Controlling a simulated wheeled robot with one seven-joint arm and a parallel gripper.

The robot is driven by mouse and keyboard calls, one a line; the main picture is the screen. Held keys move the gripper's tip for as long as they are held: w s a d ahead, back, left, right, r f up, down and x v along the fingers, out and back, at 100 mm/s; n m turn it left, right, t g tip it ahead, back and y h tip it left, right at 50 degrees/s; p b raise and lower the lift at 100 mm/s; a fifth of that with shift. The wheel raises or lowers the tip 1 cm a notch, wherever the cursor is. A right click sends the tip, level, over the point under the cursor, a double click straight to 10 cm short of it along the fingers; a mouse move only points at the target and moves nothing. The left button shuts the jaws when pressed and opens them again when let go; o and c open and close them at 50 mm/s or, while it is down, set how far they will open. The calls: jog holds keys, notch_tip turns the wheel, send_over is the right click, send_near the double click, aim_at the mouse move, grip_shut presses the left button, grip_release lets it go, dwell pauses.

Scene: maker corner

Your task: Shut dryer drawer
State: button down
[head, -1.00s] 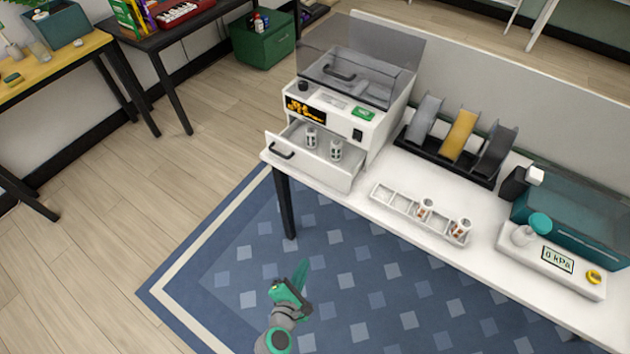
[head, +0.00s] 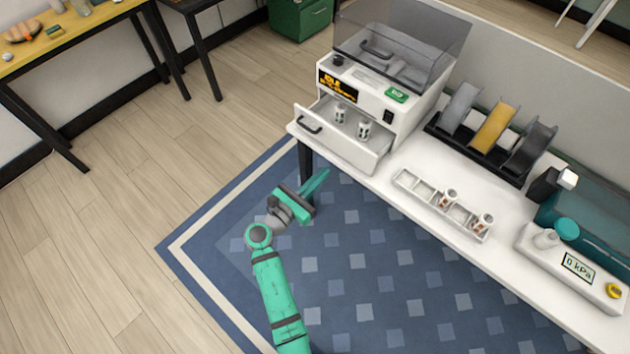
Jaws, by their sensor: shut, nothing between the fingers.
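The dryer (head: 362,108) is a white box with a display and a raised clear lid, at the left end of the white bench. Its drawer (head: 352,151) is pulled out at the front, with a dark handle (head: 309,125) on its left front face. Two small white canisters (head: 340,112) stand in the drawer. My gripper (head: 322,178) is shut and empty, below and in front of the drawer in the picture, apart from it and pointing up and right.
On the bench stand a white compartment tray (head: 408,184) with two canisters, a rack of spools (head: 493,127) and a gauge unit (head: 570,268). A dark bench leg (head: 306,160) is close to my gripper. Open floor and a blue rug (head: 372,274) lie in front.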

send_near(366, 133)
jog(key=v, duration=0.3)
jog(key=shift+s+a+f, duration=0.15)
jog(key=shift+a, duration=0.1)
jog(key=x, duration=1.1)
jog(key=shift+w+d, duration=0.25)
jog(key=shift+d, duration=0.05)
jog(key=shift+r, duration=0.2)
